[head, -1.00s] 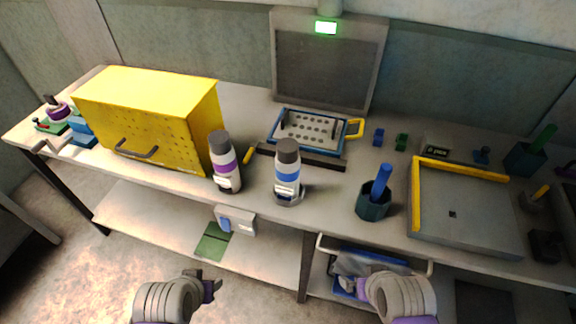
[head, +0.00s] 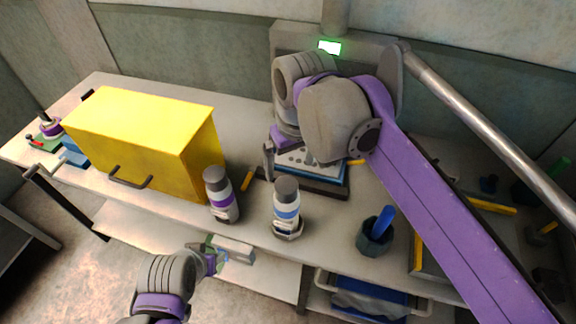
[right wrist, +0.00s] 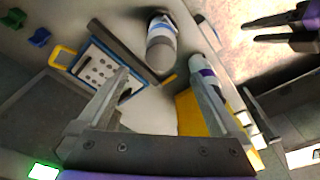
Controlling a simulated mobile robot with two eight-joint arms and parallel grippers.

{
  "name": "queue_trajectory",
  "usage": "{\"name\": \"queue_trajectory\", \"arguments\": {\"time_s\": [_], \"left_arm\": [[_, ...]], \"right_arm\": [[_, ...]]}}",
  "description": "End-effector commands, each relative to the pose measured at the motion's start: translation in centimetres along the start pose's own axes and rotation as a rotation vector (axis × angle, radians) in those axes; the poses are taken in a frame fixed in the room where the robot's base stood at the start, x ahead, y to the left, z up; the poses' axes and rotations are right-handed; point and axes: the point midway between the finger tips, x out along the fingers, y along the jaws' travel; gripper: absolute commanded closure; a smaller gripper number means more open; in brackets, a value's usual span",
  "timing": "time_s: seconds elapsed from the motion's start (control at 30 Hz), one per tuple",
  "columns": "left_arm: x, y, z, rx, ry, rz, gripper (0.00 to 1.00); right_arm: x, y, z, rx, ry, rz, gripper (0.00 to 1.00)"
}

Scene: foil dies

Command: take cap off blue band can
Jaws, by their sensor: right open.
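The blue band can (head: 286,211) stands upright on the bench near its front edge, with its dark grey cap (head: 286,186) on top. It also shows in the right wrist view (right wrist: 162,47), seen from above beyond the fingers. My right gripper (head: 278,152) is behind the can and above the bench, apart from it. In the right wrist view its fingers (right wrist: 165,95) are wide apart with nothing between them.
A purple band can (head: 221,197) stands to the left, close to the yellow cabinet (head: 140,130). A blue-rimmed plate with holes (right wrist: 98,66) and a dark bar (head: 325,190) lie behind the blue band can. A dark cup (head: 374,240) with a blue stick stands to the right.

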Motion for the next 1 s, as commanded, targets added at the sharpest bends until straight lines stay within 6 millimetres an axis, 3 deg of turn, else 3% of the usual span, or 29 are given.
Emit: {"name": "queue_trajectory", "arguments": {"time_s": [0.1,0.4,0.57,0.83,1.0], "left_arm": [[-0.1,0.0,-0.1,0.0,0.001,0.0,0.5],[0.3,0.0,0.4,0.0,-0.003,0.0,0.5],[0.2,0.0,0.3,0.0,-0.003,0.0,0.5],[0.1,0.0,0.2,0.0,-0.002,0.0,0.5],[0.1,0.0,0.2,0.0,-0.002,0.0,0.5]], "right_arm": [[0.0,-0.7,-0.8,-0.019,-0.012,-0.003,0.0],[4.5,-0.6,-0.6,-0.017,-0.013,-0.003,0.0],[5.5,-0.5,-0.6,-0.017,-0.012,-0.002,0.0],[9.3,0.0,-0.5,-0.017,-0.012,-0.002,0.0],[10.3,-0.1,-0.4,-0.017,-0.012,-0.002,0.0]]}}
